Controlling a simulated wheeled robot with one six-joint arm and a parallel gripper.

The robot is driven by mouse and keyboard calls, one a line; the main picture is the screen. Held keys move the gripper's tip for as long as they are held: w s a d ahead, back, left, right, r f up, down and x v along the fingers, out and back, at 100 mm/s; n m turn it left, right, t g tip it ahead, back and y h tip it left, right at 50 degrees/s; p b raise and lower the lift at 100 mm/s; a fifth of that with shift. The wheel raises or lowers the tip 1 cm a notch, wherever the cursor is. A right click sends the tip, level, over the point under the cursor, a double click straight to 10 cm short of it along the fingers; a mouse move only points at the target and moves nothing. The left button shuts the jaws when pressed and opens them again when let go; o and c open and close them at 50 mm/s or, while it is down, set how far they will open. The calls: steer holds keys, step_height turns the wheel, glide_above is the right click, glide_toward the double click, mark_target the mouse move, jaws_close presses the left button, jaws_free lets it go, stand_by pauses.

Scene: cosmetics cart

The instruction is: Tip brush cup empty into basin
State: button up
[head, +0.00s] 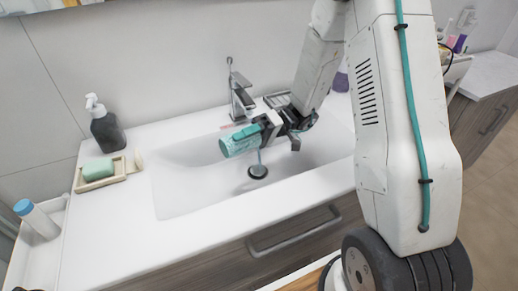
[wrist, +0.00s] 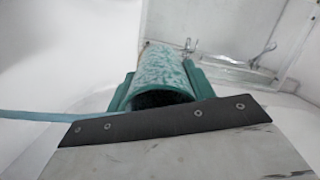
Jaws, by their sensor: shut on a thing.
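The brush cup (head: 238,145) is teal with a mottled pattern. It lies tipped on its side in my gripper (head: 256,134), above the white basin (head: 185,185). In the wrist view, the cup (wrist: 165,72) sits between the teal finger pads, with its dark round end toward the camera. I cannot see inside the cup. A thin light-blue strip (head: 260,158) shows below the gripper near the dark drain (head: 258,172); I cannot tell whether it touches the cup.
A chrome faucet (head: 240,97) stands behind the basin. On the left are a dark soap pump (head: 107,130), a green soap bar (head: 98,169) on a dish and a white bottle with a blue cap (head: 38,222). The front left counter is bare.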

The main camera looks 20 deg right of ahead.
steer(key=shift+d+y, duration=0.1)
steer(key=shift+y, duration=0.2)
